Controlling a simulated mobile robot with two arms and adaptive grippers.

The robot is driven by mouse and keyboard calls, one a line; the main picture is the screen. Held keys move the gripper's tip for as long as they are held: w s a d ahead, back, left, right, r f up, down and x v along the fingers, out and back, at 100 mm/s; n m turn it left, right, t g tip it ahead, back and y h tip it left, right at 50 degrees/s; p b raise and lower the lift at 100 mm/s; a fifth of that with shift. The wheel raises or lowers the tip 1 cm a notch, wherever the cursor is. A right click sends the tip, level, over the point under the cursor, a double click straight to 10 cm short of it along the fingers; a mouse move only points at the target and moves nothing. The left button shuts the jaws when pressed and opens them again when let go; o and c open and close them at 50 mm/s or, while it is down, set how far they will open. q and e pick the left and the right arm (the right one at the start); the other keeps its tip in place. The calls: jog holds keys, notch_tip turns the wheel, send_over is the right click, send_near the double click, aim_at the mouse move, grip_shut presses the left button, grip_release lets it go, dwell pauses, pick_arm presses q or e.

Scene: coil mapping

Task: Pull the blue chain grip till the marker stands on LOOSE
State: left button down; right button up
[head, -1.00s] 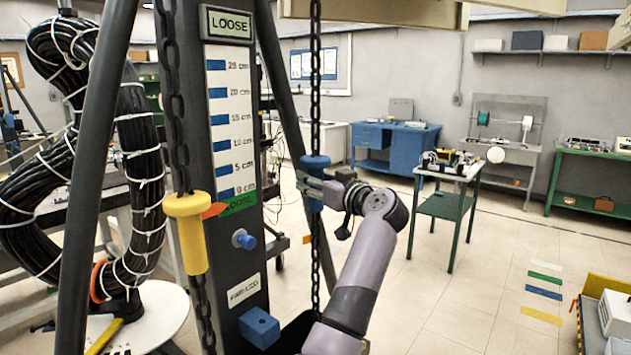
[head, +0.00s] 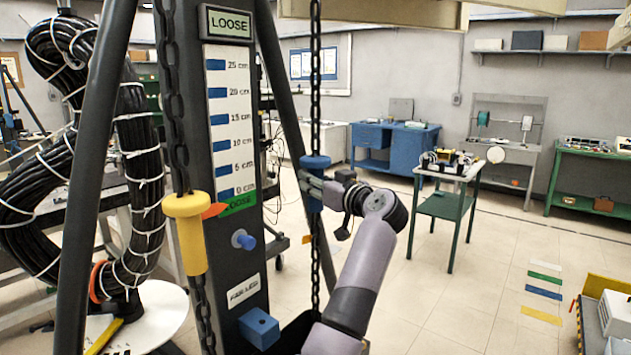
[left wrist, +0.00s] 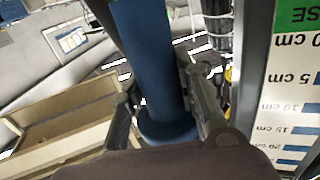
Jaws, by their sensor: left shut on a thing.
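The blue chain grip (head: 314,170) hangs on the right-hand chain beside the dark post. My left gripper (head: 316,188) is shut around it. In the left wrist view the blue grip (left wrist: 150,65) stands between the two fingers of my left gripper (left wrist: 160,95). The orange marker (head: 214,210) sticks out beside the yellow chain grip (head: 187,232). Its tip is at the left end of the green LOOSE band (head: 240,203), below the 0 cm mark. The white scale (head: 232,120) runs up the post under a LOOSE sign (head: 229,22). My right gripper is out of view.
Dark tripod legs (head: 95,160) flank the post. A blue knob (head: 243,240) and a blue box (head: 259,327) stick out of the post front. A black cable coil (head: 140,180) hangs at left. A small green table (head: 447,205) stands behind, with open floor around it.

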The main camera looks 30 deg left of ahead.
pick_arm(q)
notch_tip(320, 180, down, 19)
jog(key=shift+r, duration=0.15)
jog(key=shift+d, duration=0.1)
dwell(0.4)
jog(key=c, duration=1.7)
grip_release()
jog(key=o, duration=0.5)
jog(key=shift+r, duration=0.25)
jog(key=v, duration=0.7)
jog(key=shift+d, duration=0.2)
